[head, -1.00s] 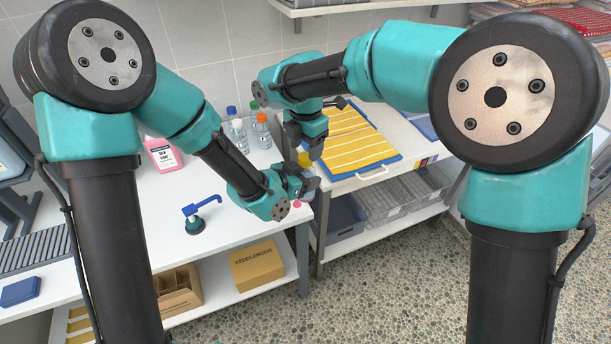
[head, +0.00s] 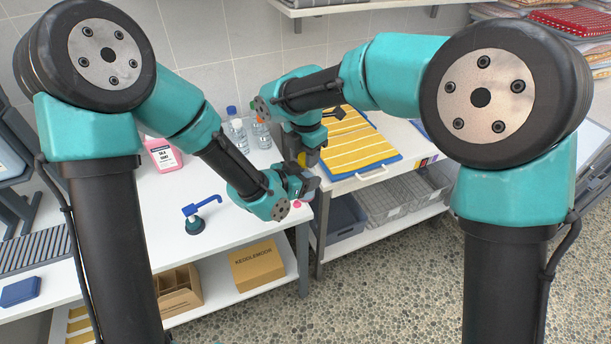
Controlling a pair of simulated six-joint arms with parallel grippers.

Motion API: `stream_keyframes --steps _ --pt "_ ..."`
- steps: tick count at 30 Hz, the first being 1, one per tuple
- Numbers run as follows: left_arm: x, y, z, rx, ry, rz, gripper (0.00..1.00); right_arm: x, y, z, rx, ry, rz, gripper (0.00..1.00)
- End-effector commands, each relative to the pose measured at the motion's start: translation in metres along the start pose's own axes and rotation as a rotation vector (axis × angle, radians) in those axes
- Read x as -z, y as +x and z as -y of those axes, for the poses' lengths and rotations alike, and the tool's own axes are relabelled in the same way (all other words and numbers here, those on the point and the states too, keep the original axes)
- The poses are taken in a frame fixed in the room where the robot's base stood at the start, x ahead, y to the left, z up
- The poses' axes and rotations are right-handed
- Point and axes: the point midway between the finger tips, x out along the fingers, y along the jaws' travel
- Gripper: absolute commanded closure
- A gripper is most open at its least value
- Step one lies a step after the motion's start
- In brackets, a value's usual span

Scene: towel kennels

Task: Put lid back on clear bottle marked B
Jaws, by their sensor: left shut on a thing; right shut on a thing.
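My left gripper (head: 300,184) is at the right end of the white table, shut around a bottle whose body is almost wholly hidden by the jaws. I cannot read a letter on it. My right gripper (head: 309,157) is just above the left one, pointing down, shut on a yellow lid (head: 302,160). The lid shows as a small yellow patch between the two grippers. Whether it touches the bottle's mouth I cannot tell.
Clear bottles, one with a blue lid (head: 232,111), stand at the back, partly behind my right arm. A yellow striped towel (head: 355,145) lies to the right.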

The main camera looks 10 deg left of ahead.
Motion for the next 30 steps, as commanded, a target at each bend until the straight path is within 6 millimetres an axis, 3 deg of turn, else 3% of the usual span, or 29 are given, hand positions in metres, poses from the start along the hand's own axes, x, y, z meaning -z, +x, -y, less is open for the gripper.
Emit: stream_keyframes --steps 3,8,18,26,27,30 --pt "0.0001 0.0000 0.0000 0.000 0.000 0.000 1.00 0.0000 -0.0001 0.0000 0.000 0.000 0.000 0.91" --pt "0.0000 0.0000 0.0000 0.000 0.000 0.000 1.00 0.0000 -0.0001 0.0000 0.000 0.032 0.000 0.91" --pt "0.0000 0.0000 0.0000 0.000 0.000 0.000 1.00 0.0000 0.0001 0.0000 0.000 0.277 0.000 0.91" --pt "0.0000 0.0000 0.0000 0.000 0.000 0.000 1.00 0.0000 0.0001 0.0000 0.000 0.285 0.000 0.91" --pt "0.0000 0.0000 0.0000 0.000 0.000 0.000 1.00 0.0000 0.0001 0.0000 0.000 0.284 0.000 0.60" --pt "0.0000 0.0000 0.0000 0.000 0.000 0.000 1.00 0.0000 0.0001 0.0000 0.000 0.284 0.000 0.51"
